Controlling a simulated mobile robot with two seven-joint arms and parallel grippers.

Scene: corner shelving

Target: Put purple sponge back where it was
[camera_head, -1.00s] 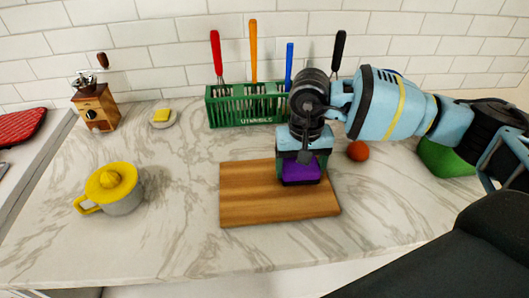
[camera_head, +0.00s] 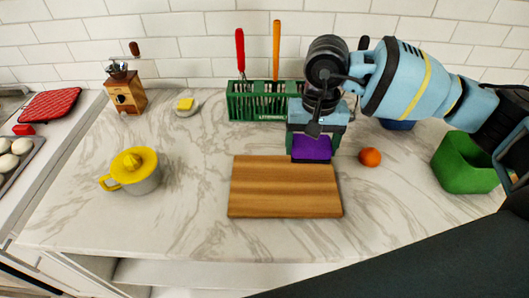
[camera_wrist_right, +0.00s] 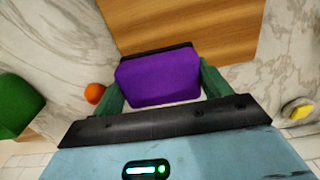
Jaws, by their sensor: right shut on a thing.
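The purple sponge (camera_head: 311,147) has a dark edge on its board side. It also shows in the right wrist view (camera_wrist_right: 158,82). My right gripper (camera_head: 312,156) is shut on it, with a green finger on each side. In the head view the sponge is at the back right edge of the wooden cutting board (camera_head: 285,190). In the wrist view it overlaps the board's edge; I cannot tell whether it touches the board or the counter. My left gripper is not in view.
A green utensil rack (camera_head: 255,106) stands behind, partly hidden by my right arm. An orange ball-like fruit (camera_head: 370,157) and a green container (camera_head: 462,165) are to the right. The front counter is clear.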

